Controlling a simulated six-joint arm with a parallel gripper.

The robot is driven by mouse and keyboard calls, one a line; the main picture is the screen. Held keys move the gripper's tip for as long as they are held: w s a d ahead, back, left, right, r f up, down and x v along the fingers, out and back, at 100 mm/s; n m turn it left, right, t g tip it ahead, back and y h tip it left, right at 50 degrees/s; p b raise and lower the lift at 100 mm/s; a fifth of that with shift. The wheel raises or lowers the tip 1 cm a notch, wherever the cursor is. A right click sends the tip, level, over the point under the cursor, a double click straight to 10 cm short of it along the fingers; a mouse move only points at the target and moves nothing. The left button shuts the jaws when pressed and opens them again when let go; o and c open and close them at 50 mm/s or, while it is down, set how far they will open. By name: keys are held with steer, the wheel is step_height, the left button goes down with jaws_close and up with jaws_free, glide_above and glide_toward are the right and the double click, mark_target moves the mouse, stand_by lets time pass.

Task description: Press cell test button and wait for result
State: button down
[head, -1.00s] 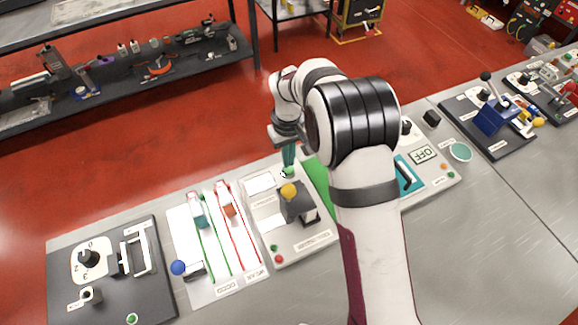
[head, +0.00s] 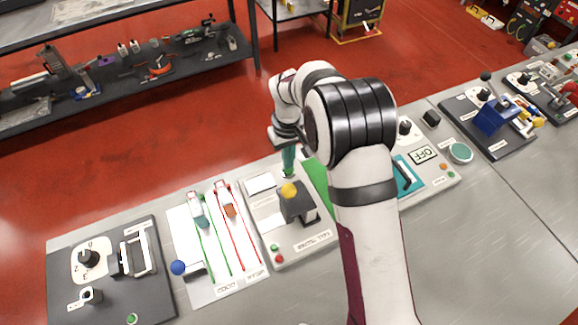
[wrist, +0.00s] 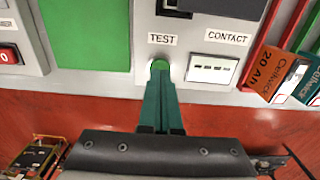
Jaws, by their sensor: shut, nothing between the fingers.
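The green test button (wrist: 160,66) sits under a TEST label on the light grey tester panel (head: 290,250). My gripper (wrist: 159,78) is shut and empty, its dark green fingertips over the lower part of the button in the wrist view. They appear to touch it, but how far it is pressed cannot be told. In the head view my gripper (head: 288,173) points down at the panel's far edge and hides most of the button. A white CONTACT window (wrist: 212,69) with several small dark marks is beside the button; no clear result shows.
An orange cell (head: 229,209) and a teal cell (head: 198,212) lie on the white rail board (head: 216,287) left of the tester. A green plate (wrist: 86,35) adjoins the panel.

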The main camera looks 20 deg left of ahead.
steer(key=shift+f, duration=0.8)
steer(key=shift+r, duration=3.05)
steer(key=shift+d, duration=0.1)
steer(key=s+d+r+m, duration=0.65)
steer(key=d+r, duration=0.45)
steer(key=d, duration=0.2)
steer(key=s+d+m+y, duration=0.1)
steer(key=s+d+m, duration=0.3)
steer(key=s, duration=0.6)
steer(key=s+d+m, duration=0.4)
steer(key=s+d, duration=0.1)
steer(key=s, duration=0.5)
steer(key=shift+r+y, duration=0.4)
